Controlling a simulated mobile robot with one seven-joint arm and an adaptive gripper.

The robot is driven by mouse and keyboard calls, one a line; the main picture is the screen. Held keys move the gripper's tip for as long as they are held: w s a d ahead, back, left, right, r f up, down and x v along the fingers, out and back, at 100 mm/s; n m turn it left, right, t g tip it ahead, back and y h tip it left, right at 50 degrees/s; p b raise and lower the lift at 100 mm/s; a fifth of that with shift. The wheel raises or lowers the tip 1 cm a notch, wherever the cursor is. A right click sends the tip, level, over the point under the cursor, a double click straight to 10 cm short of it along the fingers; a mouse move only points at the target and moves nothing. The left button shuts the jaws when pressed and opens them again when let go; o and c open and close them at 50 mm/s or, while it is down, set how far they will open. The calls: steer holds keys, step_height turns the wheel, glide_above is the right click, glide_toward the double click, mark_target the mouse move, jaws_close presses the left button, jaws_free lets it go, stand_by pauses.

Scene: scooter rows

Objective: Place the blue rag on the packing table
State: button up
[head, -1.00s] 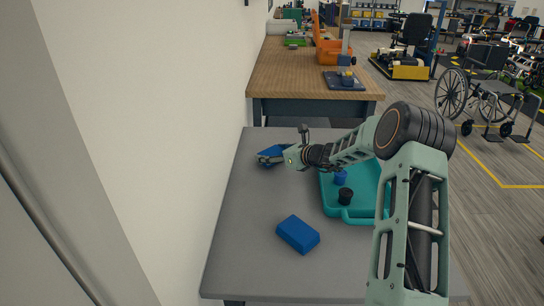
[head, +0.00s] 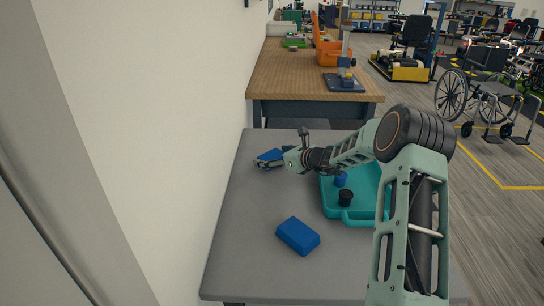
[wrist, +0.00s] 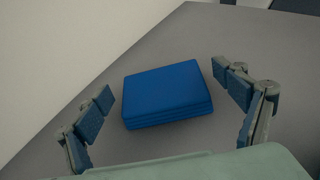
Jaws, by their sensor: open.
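A folded blue rag (wrist: 168,92) with layered edges lies flat on the grey table (wrist: 75,143). In the head view the rag (head: 268,155) is at the far left of the grey table (head: 245,240), partly hidden by my gripper (head: 268,163). In the wrist view my gripper (wrist: 163,84) is open, with one finger on each side of the rag and gaps between. A second table with a wooden top (head: 300,75) stands beyond the grey one. I cannot tell which is the packing table.
A blue block (head: 298,236) lies at the grey table's front. A teal tray (head: 350,216) holds a blue piece (head: 340,179) and a black knob-like part (head: 345,198). The wall (head: 130,120) runs close on the left. A wheelchair (head: 485,95) stands on the floor at right.

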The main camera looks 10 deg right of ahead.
steer(key=p+v, duration=0.1)
steer(key=v, duration=1.1)
steer(key=shift+f, duration=0.1)
